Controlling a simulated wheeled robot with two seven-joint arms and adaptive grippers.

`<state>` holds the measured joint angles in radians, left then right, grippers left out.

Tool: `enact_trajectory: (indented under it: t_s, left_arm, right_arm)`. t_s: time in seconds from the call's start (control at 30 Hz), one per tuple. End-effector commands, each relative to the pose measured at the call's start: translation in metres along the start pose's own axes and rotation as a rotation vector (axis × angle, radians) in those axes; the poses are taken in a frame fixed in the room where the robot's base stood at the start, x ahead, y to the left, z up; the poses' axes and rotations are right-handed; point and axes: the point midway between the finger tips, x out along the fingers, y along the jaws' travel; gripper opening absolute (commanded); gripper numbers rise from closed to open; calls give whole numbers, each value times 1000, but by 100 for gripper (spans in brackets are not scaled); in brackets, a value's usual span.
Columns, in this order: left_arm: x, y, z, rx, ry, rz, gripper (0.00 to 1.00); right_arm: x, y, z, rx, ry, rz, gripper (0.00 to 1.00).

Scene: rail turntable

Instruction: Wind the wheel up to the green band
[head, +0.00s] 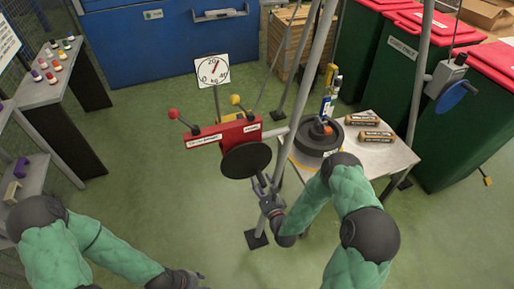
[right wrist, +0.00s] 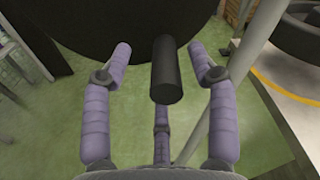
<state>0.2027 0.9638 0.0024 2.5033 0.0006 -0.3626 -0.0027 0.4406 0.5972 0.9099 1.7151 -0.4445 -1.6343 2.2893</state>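The black wheel (head: 246,160) is on the front of a red box (head: 222,134) fixed to a grey frame. In the right wrist view, the dark wheel (right wrist: 60,25) fills the top, and its black cylindrical handle (right wrist: 165,72) points toward the camera. My right gripper (head: 262,188) is at the wheel's lower right edge. Its purple fingers (right wrist: 163,62) are spread on both sides of the handle, with gaps, not closed on it. My left gripper (head: 190,279) is low at the bottom edge, its fingers unclear. A white dial (head: 212,71) has its needle pointing up and right; no green band is discernible.
A blue wheel (head: 455,94) hangs on a post farther right. Grey frame legs stand close to my right arm. Green floor is free at centre left.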

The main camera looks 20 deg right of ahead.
Motion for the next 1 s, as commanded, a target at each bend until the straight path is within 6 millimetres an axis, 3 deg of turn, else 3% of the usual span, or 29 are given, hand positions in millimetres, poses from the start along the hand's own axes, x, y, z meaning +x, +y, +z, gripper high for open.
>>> enact_trajectory:
  t_s: [0.27,1.0]
  left_arm:
    - [-1,0,0,0,0,0,40]
    - [-3,1,0,0,0,0,40]
  right_arm:
    - [-7,-3,0,-3,-1,-6,59]
    - [-57,-4,0,-4,-2,-10,59]
